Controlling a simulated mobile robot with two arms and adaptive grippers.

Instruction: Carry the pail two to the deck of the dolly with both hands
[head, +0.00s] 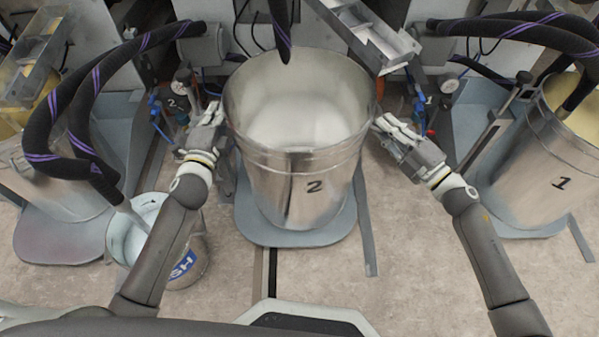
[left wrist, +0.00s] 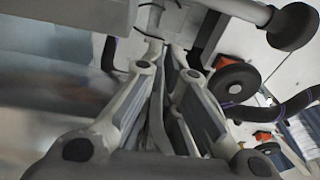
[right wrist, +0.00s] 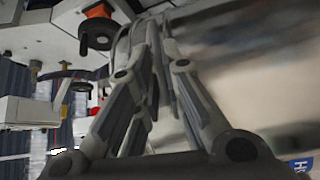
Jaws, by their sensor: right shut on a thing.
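Pail two (head: 298,180), a large open silver metal pail marked 2, stands upright on a blue-grey plate (head: 275,235) in the middle of the head view. Its inside looks pale and its contents are unclear. My left gripper (head: 216,112) is at the pail's left side near the rim; whether its fingers are closed on anything is unclear. My right gripper (head: 381,124) is shut on the pail's right side near the rim. The pail's wall also shows blurred in the right wrist view (right wrist: 260,75). I cannot make out the dolly deck.
Pail 1 (head: 540,165) stands at the right. Hoses with purple stripes (head: 75,120) hang at the left. A metal chute (head: 365,35) overhangs pail two's back right.

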